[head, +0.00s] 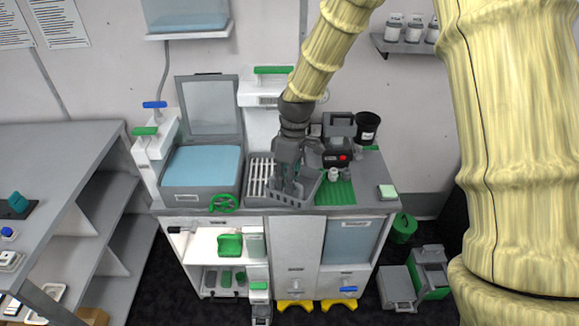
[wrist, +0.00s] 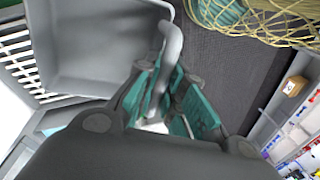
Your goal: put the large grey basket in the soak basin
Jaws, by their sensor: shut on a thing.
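The large grey basket (head: 303,196) is at the slatted draining rack (head: 258,176), near the front of the counter. I cannot tell whether it rests there or hangs just above. My gripper (head: 290,184) is above the basket, pointing down. In the wrist view, my gripper's green-padded fingers (wrist: 168,112) are shut around the upright grey handle (wrist: 172,45) of the basket, whose smooth inside (wrist: 100,45) shows at upper left. The soak basin (head: 200,197) is just left of the rack, full of blue liquid (head: 203,166), its lid (head: 211,106) raised.
A green handwheel (head: 223,203) is on the basin's front. Right of the basket are a green mat (head: 335,192), a dark device with a red button (head: 338,156) and a black cup (head: 367,127). Grey shelving (head: 60,165) stands at left. Green-and-grey boxes (head: 428,272) are on the floor at right.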

